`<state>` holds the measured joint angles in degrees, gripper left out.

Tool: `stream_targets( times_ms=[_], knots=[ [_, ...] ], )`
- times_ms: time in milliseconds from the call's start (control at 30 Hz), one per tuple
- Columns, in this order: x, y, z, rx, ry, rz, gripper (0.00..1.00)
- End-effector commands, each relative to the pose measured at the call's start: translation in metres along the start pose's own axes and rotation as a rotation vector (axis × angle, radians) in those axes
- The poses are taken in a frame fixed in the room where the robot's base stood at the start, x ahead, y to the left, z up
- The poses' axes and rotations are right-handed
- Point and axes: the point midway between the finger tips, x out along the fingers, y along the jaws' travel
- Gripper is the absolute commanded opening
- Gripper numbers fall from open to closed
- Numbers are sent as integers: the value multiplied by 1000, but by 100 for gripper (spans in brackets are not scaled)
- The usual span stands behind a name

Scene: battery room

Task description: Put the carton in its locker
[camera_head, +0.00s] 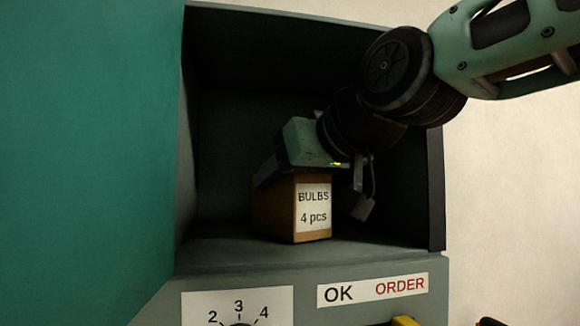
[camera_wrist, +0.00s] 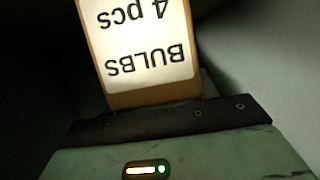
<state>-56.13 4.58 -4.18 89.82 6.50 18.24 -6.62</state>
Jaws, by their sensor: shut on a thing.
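The carton (camera_head: 274,212) is a brown box with a white label reading "BULBS 4 pcs". It is inside the open locker (camera_head: 222,246), a dark grey compartment, with its base at or very close to the locker floor; contact is hard to tell. My gripper (camera_head: 300,178) reaches in from the upper right and is shut on the carton from above. In the wrist view the carton's label (camera_wrist: 140,45) shows upside down, close to the gripper body. The fingertips are mostly hidden.
Below the locker are a dial plate numbered 2, 3, 4 (camera_head: 238,306) and a sign reading "OK ORDER" (camera_head: 372,290). A yellow part (camera_head: 404,321) shows at the bottom edge. The locker's right wall (camera_head: 436,190) stands close to my arm. Free floor lies left of the carton.

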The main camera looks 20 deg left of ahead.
Motion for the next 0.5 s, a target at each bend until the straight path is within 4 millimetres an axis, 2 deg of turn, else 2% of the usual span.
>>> stream_targets(
  times_ms=[333, 367, 400, 433, 500],
  knots=[
    [2, 0, 3, 0, 3, 1, 26],
    [2, 0, 3, 0, 1, 0, 64],
    [1, 0, 3, 0, 0, 0, 75],
    [1, 0, 3, 0, 0, 0, 80],
    [1, 0, 3, 0, 0, 0, 80]
  ],
)
